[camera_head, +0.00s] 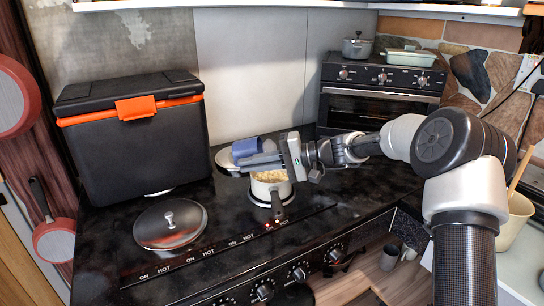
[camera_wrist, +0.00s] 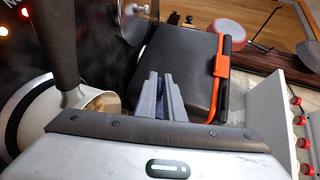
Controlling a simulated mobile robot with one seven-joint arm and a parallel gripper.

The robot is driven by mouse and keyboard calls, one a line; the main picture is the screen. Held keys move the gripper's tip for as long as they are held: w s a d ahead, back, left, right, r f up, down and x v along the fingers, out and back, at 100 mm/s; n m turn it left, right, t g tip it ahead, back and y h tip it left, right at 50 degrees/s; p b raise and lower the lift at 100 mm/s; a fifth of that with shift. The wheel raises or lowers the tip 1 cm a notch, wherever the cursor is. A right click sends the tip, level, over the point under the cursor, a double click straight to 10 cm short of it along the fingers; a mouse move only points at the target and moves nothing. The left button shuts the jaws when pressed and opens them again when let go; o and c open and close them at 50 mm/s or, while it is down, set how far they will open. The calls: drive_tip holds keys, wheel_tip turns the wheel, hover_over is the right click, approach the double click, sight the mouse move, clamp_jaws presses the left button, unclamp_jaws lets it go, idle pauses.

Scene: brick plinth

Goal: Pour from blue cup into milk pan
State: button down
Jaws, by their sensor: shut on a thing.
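The blue cup (camera_head: 246,147) is in my gripper (camera_head: 264,161), just above and behind the milk pan. It looks tipped over on its side; its mouth and inside are hidden. In the wrist view my gripper (camera_wrist: 163,98) has its fingers close together, with only a sliver of blue between them. The milk pan (camera_head: 271,191) is white with a dark handle pointing to the front, and stands on the black hob. Pale beige pieces show in it. In the wrist view the milk pan (camera_wrist: 38,122) is at the left, partly hidden by my gripper's body.
A black cool box (camera_head: 135,150) with an orange latch stands at the left. A round metal lid (camera_head: 170,224) lies on the hob before it. A small oven (camera_head: 377,100) with pots on top stands behind my arm.

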drive_tip(key=a+f+h+p, duration=0.5)
drive_tip(key=a+h+p, duration=0.4)
drive_tip(key=h+p, duration=0.6)
drive_tip(key=shift+w+a+g+p, duration=0.15)
drive_tip(key=shift+w+g+p, duration=0.2)
drive_tip(key=shift+p, duration=1.4)
drive_tip(key=shift+r, duration=0.1)
drive_tip(key=shift+s, duration=0.2)
